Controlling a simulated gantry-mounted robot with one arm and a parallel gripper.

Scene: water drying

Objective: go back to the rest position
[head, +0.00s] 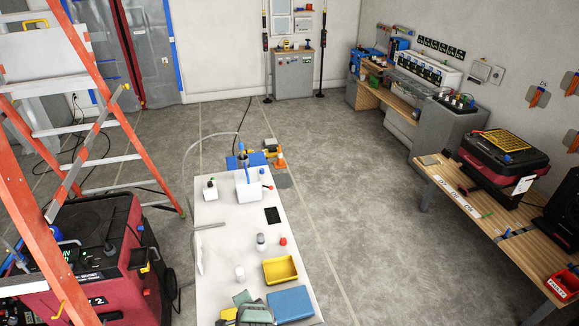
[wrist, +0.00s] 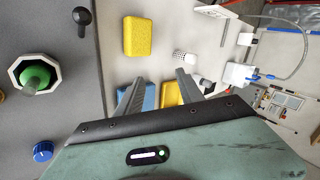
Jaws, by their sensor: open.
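My gripper (wrist: 159,74) shows in the wrist view with its two grey fingers spread apart and nothing between the tips. Its green-grey body fills the bottom of that view. In the head view a green-grey shape (head: 255,312), which looks like part of my arm, is at the near end of the white table (head: 218,221). Beyond and around the fingers in the wrist view are a yellow block (wrist: 140,36), a small white ribbed object (wrist: 182,58), and blue (wrist: 149,98) and yellow (wrist: 171,94) pieces partly hidden by the gripper.
A grey panel (wrist: 70,108) with a green knob (wrist: 36,78) lies left in the wrist view. Floor right of the table is clear.

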